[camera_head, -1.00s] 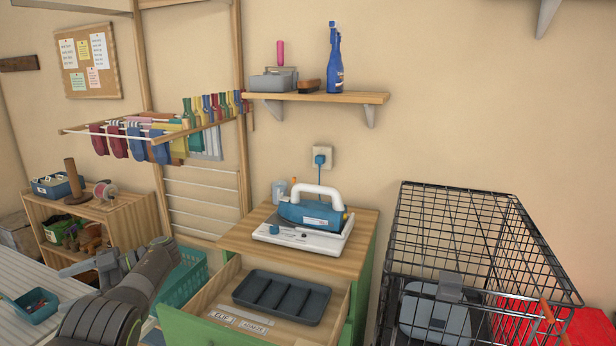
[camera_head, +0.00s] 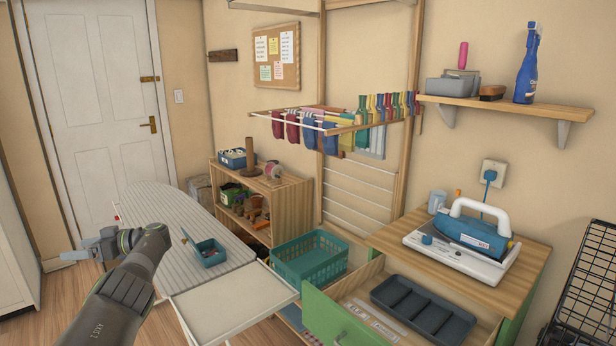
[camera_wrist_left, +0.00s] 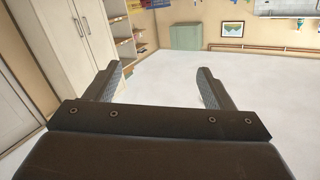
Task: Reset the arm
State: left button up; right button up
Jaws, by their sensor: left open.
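My left arm comes in at the lower left of the head view. Its gripper (camera_head: 70,246) is raised in front of the wooden floor and door, left of the ironing board, and points to the left. In the left wrist view the two fingers (camera_wrist_left: 160,74) stand wide apart with nothing between them. Beyond them are a pale floor and cupboards. My right arm and gripper are not in view.
The ironing board (camera_head: 165,212) holds a small teal tray (camera_head: 208,254). A teal basket (camera_head: 310,262) is beside an open drawer (camera_head: 340,318) with a dark tray (camera_head: 422,308). An iron (camera_head: 475,232) rests on the cabinet top. A wire cage (camera_head: 590,300) is at the right edge.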

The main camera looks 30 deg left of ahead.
pick_arm(q)
jog(key=s+a+f+m+t, duration=0.2)
jog(key=s+f+m, duration=0.1)
jog(key=f+m, duration=0.3)
jog(key=s+a+f+m+t+y, duration=0.1)
jog(key=s+a+f+m+t, duration=0.2)
jog(key=f, duration=0.4)
jog(key=s+a+f+m+t, duration=0.1)
jog(key=s+f+m+t, duration=0.15)
jog(key=f+m, duration=0.4)
jog(key=s+d+f+m+t+h, duration=0.2)
jog(key=s+f+m+t, duration=0.1)
jog(key=s+f+m, duration=0.4)
jog(key=s+d+f+m+t+h, duration=0.2)
jog(key=s+f+m+t, duration=0.15)
jog(key=s+f, duration=0.5)
jog(key=s+d+f+n+g+h, duration=0.1)
jog(key=s+d+f+h, duration=0.15)
jog(key=d+f, duration=0.9)
jog(key=s+d+f+g+h, duration=0.1)
jog(key=s+d+f+h, duration=0.15)
jog(key=d+f, duration=0.85)
jog(key=d+f+n+h+b, duration=0.1)
jog(key=d+f, duration=0.3)
jog(key=d, duration=1.2)
jog(key=d+f+n+h+b, duration=0.1)
jog(key=d+f+h, duration=0.2)
jog(key=d, duration=1.4)
jog(key=shift+s+f, duration=0.25)
jog(key=shift+f, duration=0.45)
